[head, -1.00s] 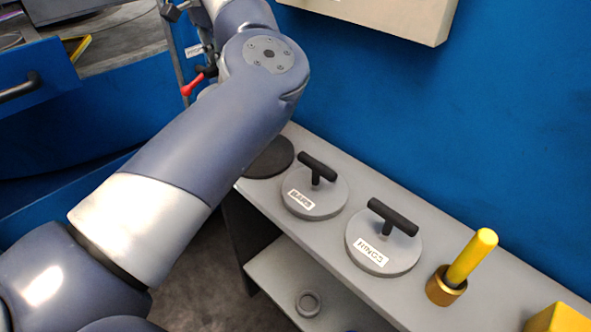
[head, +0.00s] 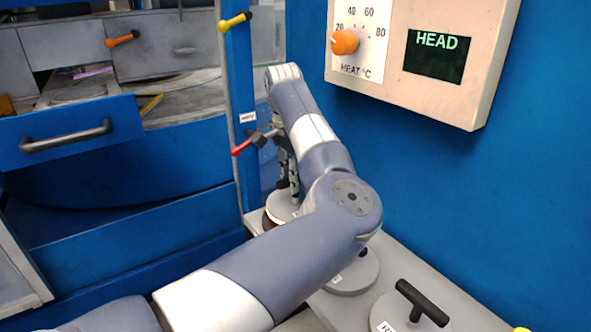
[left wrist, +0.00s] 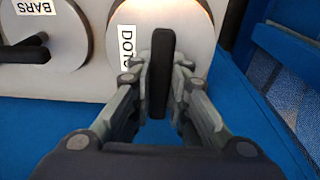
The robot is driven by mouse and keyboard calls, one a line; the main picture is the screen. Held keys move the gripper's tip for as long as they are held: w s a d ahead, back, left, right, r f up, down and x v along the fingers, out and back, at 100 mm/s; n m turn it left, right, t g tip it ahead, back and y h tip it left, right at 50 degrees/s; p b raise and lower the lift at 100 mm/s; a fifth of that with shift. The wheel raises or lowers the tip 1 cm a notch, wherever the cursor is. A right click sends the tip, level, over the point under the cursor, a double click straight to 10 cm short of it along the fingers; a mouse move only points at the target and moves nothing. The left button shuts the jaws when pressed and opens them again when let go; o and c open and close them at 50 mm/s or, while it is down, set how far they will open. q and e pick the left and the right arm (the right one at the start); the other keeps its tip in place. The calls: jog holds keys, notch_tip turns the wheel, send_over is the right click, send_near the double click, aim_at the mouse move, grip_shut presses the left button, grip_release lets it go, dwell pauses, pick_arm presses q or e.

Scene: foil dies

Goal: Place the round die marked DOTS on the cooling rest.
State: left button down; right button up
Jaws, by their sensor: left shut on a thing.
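The round die marked DOTS (left wrist: 190,22) is a pale grey disc with a black bar handle (left wrist: 161,75). My left gripper (left wrist: 161,82) is shut on that handle, one finger on each side. In the head view my left gripper (head: 289,185) points down at the shelf's far left end, with the die (head: 283,205) under it. The dark round cooling rest (head: 269,224) shows only in part, below the die's left edge. I cannot tell whether the die touches it. My right gripper is not in view.
The BARS die (left wrist: 50,65) sits close beside, partly hidden by my arm in the head view (head: 355,278). Another handled die (head: 395,312) stands nearer on the shelf. A blue post (head: 242,110) with a red-tipped lever (head: 242,150) is close to the gripper. A control box (head: 480,60) hangs above.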

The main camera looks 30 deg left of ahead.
aim_at(295, 197)
pick_arm(q)
notch_tip(295, 197, down, 2)
jog(key=shift+w+a+f, duration=0.1)
jog(key=shift+f, duration=0.15)
jog(key=c, duration=2)
grip_release()
jog(key=shift+f, duration=0.25)
jog(key=o, duration=0.5)
jog(key=shift+c, duration=0.2)
jog(key=shift+r, duration=0.1)
jog(key=r, duration=0.4)
jog(key=s+r, duration=0.1)
jog(key=r, duration=0.7)
jog(key=shift+s+a, duration=0.2)
jog(key=shift+s, duration=0.1)
